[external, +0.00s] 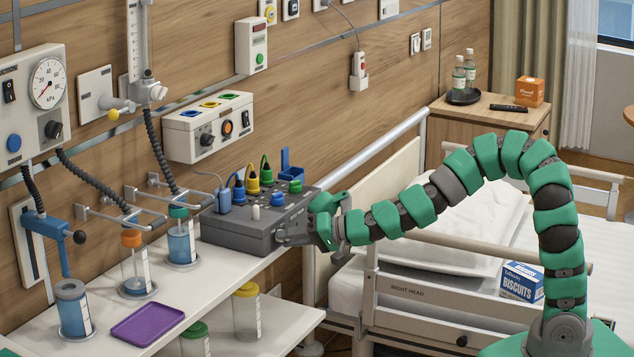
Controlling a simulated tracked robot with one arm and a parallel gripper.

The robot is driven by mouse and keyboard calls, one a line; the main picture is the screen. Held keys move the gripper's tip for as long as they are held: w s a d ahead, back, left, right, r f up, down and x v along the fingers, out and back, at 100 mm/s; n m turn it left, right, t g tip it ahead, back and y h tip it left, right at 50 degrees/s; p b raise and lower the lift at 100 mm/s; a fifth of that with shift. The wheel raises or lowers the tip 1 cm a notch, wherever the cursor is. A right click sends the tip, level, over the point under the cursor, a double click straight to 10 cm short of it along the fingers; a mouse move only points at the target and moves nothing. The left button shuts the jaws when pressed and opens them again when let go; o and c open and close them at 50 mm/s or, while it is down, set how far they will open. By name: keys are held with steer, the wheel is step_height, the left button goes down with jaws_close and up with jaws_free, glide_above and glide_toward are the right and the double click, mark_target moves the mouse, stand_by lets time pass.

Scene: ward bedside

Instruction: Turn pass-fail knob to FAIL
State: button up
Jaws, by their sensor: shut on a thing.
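A dark grey device box (236,232) sits on the white shelf near the wall, with blue, yellow and green plugs on top and a small white knob. My green gripper (296,233) reaches in from the right and is shut at the box's right-hand front side. The pass-fail knob is not visible; what the jaws hold is hidden by the fingers, and its setting cannot be read.
A bed rail (385,160) and bed lie to the right, under my arm. A biscuits box (522,281) sits on the bed. A wall panel (208,128) hangs above the box.

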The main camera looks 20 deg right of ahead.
steer(key=o, duration=1)
steer(key=shift+d, duration=0.1)
steer(key=shift+b+v, duration=3.1)
steer(key=shift+v, duration=3.7)
